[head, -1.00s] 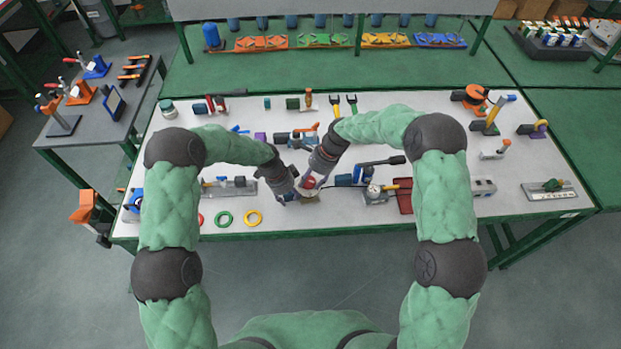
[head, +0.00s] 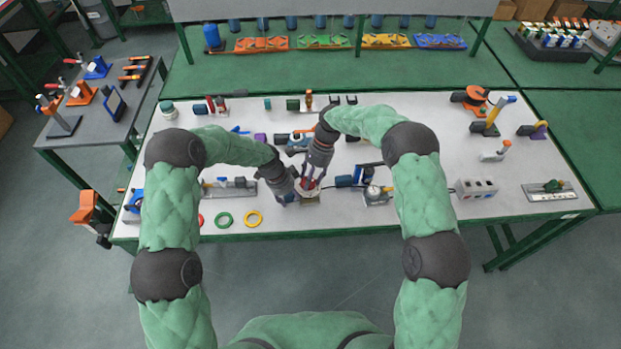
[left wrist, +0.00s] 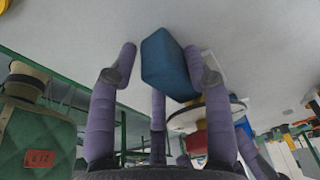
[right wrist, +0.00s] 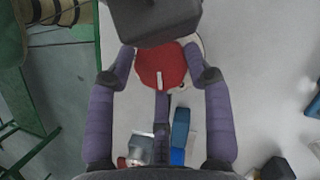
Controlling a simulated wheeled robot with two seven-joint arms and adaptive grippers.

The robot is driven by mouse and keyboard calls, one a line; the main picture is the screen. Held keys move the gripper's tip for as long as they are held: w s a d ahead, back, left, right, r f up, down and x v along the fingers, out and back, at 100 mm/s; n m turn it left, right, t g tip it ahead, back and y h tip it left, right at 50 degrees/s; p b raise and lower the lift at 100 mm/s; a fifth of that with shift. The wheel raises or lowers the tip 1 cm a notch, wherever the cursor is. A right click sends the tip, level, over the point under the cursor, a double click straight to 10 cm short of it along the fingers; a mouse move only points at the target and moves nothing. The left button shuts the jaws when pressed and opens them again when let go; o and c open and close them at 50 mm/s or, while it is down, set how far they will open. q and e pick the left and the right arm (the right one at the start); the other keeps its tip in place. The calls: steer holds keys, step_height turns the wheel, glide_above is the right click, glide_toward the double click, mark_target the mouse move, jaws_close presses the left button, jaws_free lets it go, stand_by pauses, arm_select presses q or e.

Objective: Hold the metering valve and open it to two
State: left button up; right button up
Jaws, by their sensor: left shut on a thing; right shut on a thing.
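The metering valve, with its red knob (head: 309,183), is at the front middle of the white table and mostly hidden by my grippers. In the right wrist view the red round knob (right wrist: 162,66) has a short white pointer mark and sits over a white disc. My right gripper (right wrist: 163,62) is shut on this knob from above. My left gripper (left wrist: 162,62) is shut on a blue block (left wrist: 166,65), apparently part of the valve; the red knob (left wrist: 197,141) shows beyond it. In the head view my left gripper (head: 298,194) comes from the left, beside my right gripper (head: 312,177). The dial reading is not legible.
Green and yellow rings (head: 253,217) lie left of the valve near the front edge. A blue and grey pump-like unit (head: 374,192) stands close on the right. A grey box (head: 477,189) is further right. Tools and fittings line the table's back.

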steer(key=shift+s+a+n+g+h, duration=0.15)
steer(key=shift+n+g+h, duration=0.1)
steer(key=shift+n, duration=0.5)
steer(key=shift+a+n+g+h, duration=0.1)
steer(key=shift+n+g+h, duration=0.15)
steer(key=shift+n, duration=0.5)
steer(key=shift+s+f, duration=0.1)
steer(key=o, duration=1.1)
steer(key=shift+d, duration=0.1)
steer(key=shift+w, duration=0.2)
steer(key=shift+w+d+r, duration=0.1)
steer(key=shift+w+r, duration=0.05)
steer(key=shift+r, duration=0.2)
steer(key=v, duration=1.1)
steer(key=shift+r, duration=0.15)
steer(key=shift+c, duration=0.2)
